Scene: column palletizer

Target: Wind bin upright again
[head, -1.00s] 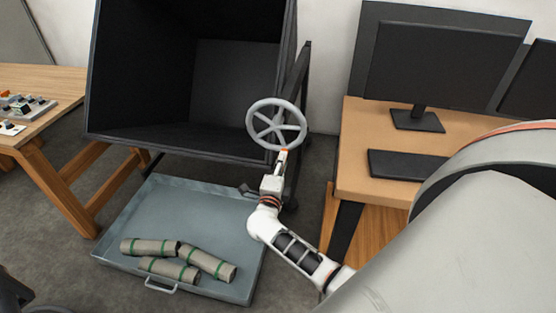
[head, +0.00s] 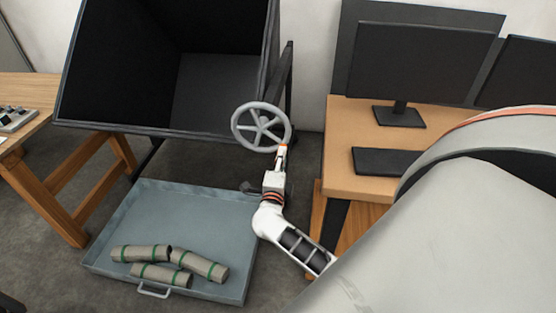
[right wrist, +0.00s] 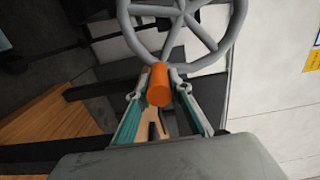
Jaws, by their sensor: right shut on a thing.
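The black bin (head: 215,90) hangs tilted in its frame at the upper left of the head view, with its open mouth facing me. A grey spoked handwheel (head: 261,127) sits at the bin's right side. My right gripper (head: 282,150) is at the wheel's lower right rim. In the right wrist view the gripper (right wrist: 158,95) is shut on the wheel's orange handle (right wrist: 159,86), with the wheel rim (right wrist: 228,45) just beyond. My left gripper is not in view.
A grey tray (head: 190,205) on the floor below the bin holds several green-banded rolls (head: 163,274). A wooden desk (head: 360,175) with monitors stands to the right. A wooden table (head: 35,140) stands to the left.

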